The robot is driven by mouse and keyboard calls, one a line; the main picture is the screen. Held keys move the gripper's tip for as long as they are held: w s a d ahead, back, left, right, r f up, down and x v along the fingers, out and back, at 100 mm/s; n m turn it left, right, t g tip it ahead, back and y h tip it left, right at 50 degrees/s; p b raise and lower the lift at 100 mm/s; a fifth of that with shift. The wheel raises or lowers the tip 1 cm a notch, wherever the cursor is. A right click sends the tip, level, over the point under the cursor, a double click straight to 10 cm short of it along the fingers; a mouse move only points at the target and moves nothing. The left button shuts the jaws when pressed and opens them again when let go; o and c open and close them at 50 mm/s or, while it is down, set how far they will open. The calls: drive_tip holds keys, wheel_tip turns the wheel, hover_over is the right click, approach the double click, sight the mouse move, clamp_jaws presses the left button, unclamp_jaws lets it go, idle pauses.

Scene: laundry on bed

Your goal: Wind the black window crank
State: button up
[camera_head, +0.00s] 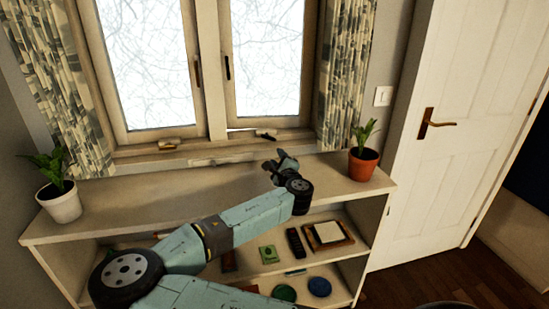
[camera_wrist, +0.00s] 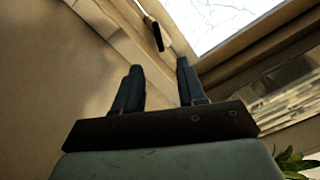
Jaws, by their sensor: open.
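The black window crank (camera_head: 266,135) is on the sill under the right window pane, close to the frame's bottom edge. In the wrist view a dark handle (camera_wrist: 157,36), seemingly this crank, shows beyond the fingertips, between and above them. My gripper (camera_head: 281,160) is over the shelf top, below and a little right of the crank. In the wrist view my gripper (camera_wrist: 160,75) has its two fingers apart with nothing between them. The gripper and the crank are apart. A second, brass-coloured crank (camera_head: 168,144) is on the sill under the left pane.
A terracotta pot plant (camera_head: 363,160) stands right of my gripper, and a white pot plant (camera_head: 60,196) stands at the far left of the shelf top (camera_head: 140,198). The shelf top between is mostly clear. Curtains (camera_head: 345,70) flank the window. A white door (camera_head: 450,110) is at the right.

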drive_tip(key=v, duration=1)
drive_tip(key=shift+s, duration=0.3)
